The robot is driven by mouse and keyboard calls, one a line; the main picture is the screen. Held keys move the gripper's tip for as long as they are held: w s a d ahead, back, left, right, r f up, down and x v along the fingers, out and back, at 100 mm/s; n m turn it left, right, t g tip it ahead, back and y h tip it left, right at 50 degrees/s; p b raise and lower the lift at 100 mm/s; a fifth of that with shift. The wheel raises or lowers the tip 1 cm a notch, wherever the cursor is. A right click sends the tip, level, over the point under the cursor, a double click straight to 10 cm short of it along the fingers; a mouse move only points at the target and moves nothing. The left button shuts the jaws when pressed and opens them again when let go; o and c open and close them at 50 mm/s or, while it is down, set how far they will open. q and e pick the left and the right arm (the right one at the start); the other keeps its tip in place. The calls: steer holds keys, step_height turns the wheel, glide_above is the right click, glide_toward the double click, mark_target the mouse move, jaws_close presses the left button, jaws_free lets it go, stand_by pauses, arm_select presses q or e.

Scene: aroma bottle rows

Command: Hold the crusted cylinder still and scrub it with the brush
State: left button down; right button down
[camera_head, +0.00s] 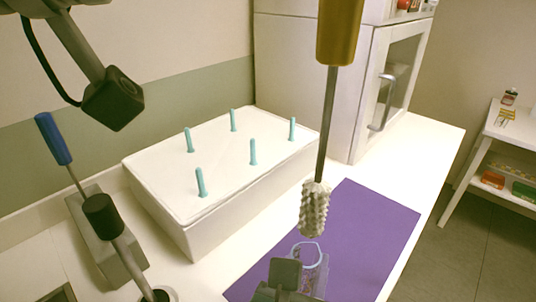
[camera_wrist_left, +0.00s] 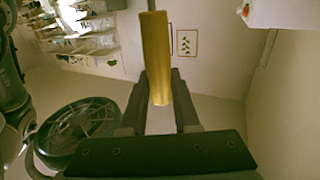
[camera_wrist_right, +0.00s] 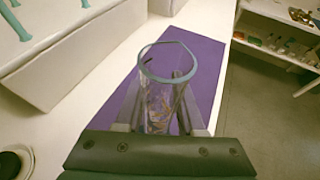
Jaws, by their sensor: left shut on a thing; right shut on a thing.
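The cylinder (camera_head: 318,270) is clear with a blue-grey rim and stands over the purple mat. The right wrist view shows the cylinder (camera_wrist_right: 160,100) with brownish patches low on its wall. My right gripper (camera_head: 287,277) is shut on it; its fingers (camera_wrist_right: 164,112) are on either side. The brush has a yellow handle (camera_head: 340,28), a thin metal rod and a pale bristly head (camera_head: 314,208). The head hangs upright, just above the cylinder's rim in the head view. My left gripper (camera_wrist_left: 160,98) is shut on the yellow handle (camera_wrist_left: 156,50); this gripper is outside the head view.
A purple mat (camera_head: 370,225) lies on the white counter (camera_head: 425,150). A white block (camera_head: 165,205) with several teal pegs stands left of it. A blue-handled tool (camera_head: 53,138) stands in a grey holder at far left. A white cabinet (camera_head: 300,70) stands behind.

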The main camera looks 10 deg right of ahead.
steer(key=shift+c, duration=2.2)
jaws_free()
steer(key=shift+s, duration=0.1)
